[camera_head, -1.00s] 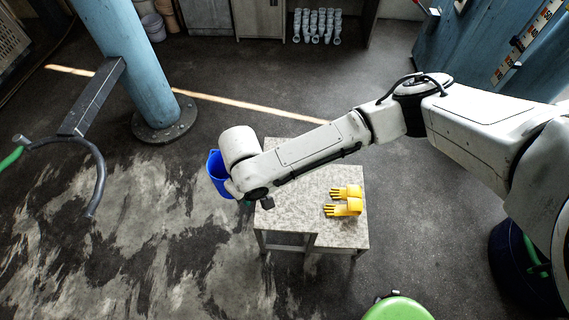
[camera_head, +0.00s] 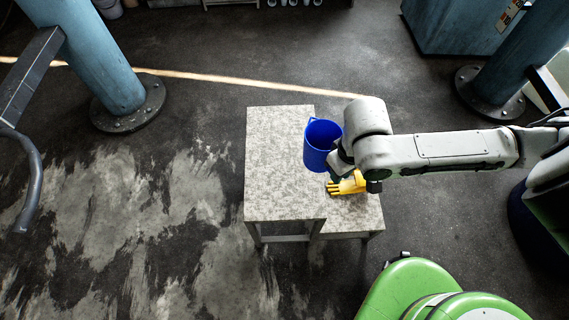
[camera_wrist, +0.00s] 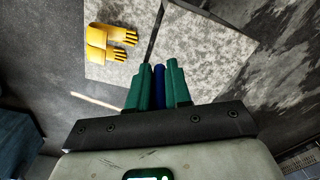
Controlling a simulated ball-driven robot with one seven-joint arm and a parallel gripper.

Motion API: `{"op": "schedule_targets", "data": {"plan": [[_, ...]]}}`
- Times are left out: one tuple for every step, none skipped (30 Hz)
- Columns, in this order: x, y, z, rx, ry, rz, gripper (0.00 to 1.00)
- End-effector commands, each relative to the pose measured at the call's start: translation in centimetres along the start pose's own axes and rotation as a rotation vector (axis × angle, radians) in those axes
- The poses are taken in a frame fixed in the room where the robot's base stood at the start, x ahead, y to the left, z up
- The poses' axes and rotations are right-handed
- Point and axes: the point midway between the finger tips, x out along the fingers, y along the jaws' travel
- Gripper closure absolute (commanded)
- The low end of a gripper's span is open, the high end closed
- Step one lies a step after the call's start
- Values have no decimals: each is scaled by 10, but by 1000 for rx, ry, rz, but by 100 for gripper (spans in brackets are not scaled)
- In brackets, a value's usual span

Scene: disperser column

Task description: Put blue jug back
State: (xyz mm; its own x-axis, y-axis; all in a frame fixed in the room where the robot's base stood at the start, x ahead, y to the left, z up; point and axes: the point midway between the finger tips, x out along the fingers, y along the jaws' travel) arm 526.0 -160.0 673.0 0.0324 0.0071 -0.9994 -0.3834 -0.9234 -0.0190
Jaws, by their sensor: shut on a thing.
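The blue jug (camera_head: 320,146) is upright and open at the top in the head view. It appears over the right edge of the higher top of a speckled grey stepped table (camera_head: 280,150). I cannot tell how high it is above the table. My gripper (camera_head: 338,174) is shut on the jug at its lower right side, partly hidden by my wrist. In the wrist view, the green fingers of my gripper (camera_wrist: 158,85) close around a narrow blue strip of the jug (camera_wrist: 158,88); the rest of it is hidden.
Yellow gloves (camera_head: 347,185) lie on the table's lower right step, partly under my arm; they also show in the wrist view (camera_wrist: 110,42). The higher table top is bare. Blue pillars (camera_head: 90,60) stand behind at left and right. A green rounded object (camera_head: 425,290) is at the front.

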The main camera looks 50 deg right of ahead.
Motion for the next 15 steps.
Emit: {"op": "schedule_targets", "data": {"plan": [[6,2,4,11,2,-3,100],[6,3,6,16,2,-3,100],[7,4,7,20,3,-4,100],[8,4,7,22,3,-4,100],[9,3,5,22,4,-4,100],[10,2,2,23,4,-5,100],[12,0,-2,22,4,-6,100],[15,-2,-7,22,5,-6,100],[18,-6,-14,22,5,-7,100],[22,-8,-21,21,5,-6,100],[25,-10,-27,21,5,-6,100],[30,-14,-35,21,4,-7,100],[33,-15,-41,21,3,-5,100],[36,-17,-48,21,4,-5,100],[41,-21,-56,21,3,-6,100]]}}
